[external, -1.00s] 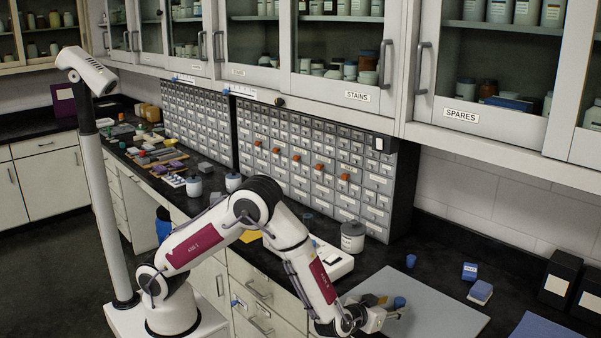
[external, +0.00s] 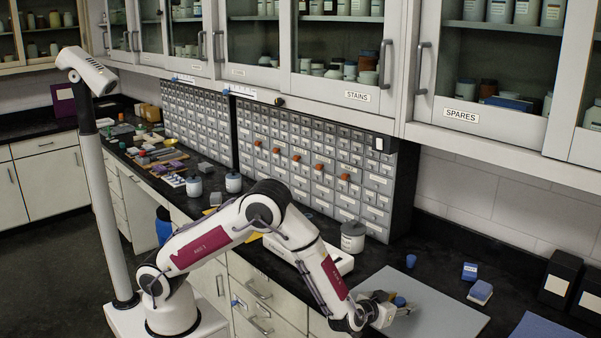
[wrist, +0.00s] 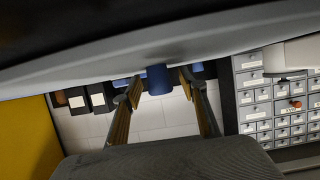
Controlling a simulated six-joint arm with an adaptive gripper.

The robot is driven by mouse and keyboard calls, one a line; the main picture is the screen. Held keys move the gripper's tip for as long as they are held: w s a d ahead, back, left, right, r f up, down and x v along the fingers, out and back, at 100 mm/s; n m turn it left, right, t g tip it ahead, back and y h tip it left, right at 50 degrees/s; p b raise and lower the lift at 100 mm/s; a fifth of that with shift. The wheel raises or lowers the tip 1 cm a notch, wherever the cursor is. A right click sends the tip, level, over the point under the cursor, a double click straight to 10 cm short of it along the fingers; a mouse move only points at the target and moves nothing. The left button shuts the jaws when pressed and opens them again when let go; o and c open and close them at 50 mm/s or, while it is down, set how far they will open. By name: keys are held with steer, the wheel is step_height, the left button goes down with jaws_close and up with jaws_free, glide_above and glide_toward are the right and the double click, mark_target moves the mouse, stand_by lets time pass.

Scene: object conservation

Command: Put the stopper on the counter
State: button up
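A small blue cylinder, which looks like the stopper (wrist: 158,79), shows in the wrist view, where the picture is upside down. One end meets the pale grey surface. My gripper (wrist: 160,87) is open, with one finger on each side of the cylinder and a visible gap at both sides. In the external view my gripper (external: 397,309) is low over the grey mat (external: 440,316), with the blue cylinder (external: 400,301) at its fingertips. The dark counter (external: 440,268) extends beyond the mat. A second small blue piece (external: 411,260) stands on it behind the mat.
A blue-and-white block (external: 480,291) and a blue box (external: 470,271) lie right of the mat. Black boxes (external: 560,277) stand farther right. A white jar (external: 353,237) and the drawer cabinet (external: 310,165) are behind. Bare counter lies between the mat and the blue box.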

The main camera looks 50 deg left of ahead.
mark_target(400, 300)
steer(key=c, duration=1)
steer(key=shift+r, duration=0.15)
steer(key=shift+r, duration=4.9)
